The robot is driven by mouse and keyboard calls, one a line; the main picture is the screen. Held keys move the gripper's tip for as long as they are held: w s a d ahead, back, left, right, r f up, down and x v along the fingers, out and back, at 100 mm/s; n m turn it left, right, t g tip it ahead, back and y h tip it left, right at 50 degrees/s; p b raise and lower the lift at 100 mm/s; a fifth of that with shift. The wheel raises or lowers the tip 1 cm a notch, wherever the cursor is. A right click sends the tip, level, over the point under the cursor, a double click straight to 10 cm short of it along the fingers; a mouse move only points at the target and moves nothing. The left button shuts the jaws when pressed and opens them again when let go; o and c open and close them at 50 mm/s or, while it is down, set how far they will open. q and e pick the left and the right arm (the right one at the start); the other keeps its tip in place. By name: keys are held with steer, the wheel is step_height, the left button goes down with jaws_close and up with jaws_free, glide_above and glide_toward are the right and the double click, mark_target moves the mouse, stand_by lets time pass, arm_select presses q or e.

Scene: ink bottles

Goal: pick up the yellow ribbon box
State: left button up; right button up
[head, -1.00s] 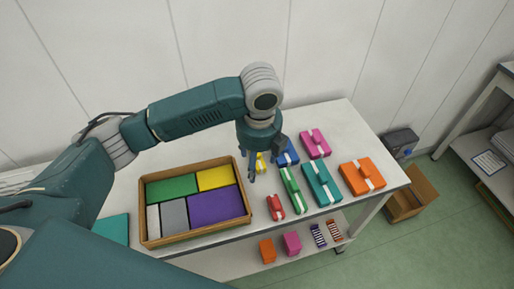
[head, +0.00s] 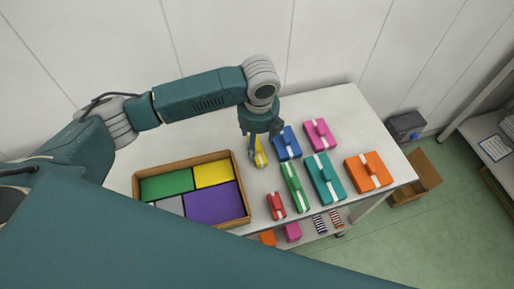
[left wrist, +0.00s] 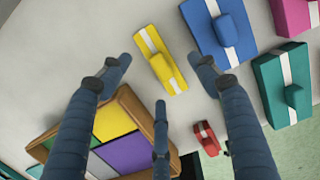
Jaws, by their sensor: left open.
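The yellow ribbon box (head: 260,153) is a small yellow block with a white band and a raised yellow grip on top. It lies on the table, partly hidden by my left gripper (head: 252,147) in the head view. In the left wrist view the yellow ribbon box (left wrist: 152,48) lies between the spread fingers of my left gripper (left wrist: 159,85), beyond their tips. The gripper is open and empty, above the box. I cannot tell the exact height gap. My right gripper is not in view.
Beside it stand blue (head: 287,144), green (head: 295,187), red (head: 276,206), teal (head: 325,178), pink (head: 320,134) and orange (head: 368,171) ribbon boxes. The wooden tray (head: 248,217) with coloured blocks is to the left. Bare table (head: 345,100) shows at the back right.

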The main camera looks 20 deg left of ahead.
mark_target(257, 149)
arm_select(q)
steer(key=f, duration=0.2)
steer(key=f+p, duration=0.1)
steer(key=shift+w+a+f, duration=0.1)
steer(key=shift+a+f, duration=0.25)
steer(key=shift+f, duration=0.35)
steer(key=shift+w, duration=0.1)
steer(key=shift+c, duration=0.5)
steer(key=c, duration=1.2)
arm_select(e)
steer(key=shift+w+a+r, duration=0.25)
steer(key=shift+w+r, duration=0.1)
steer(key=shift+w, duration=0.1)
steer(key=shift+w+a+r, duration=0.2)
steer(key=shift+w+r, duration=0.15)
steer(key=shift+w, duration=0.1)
arm_select(q)
steer(key=shift+r, duration=0.2)
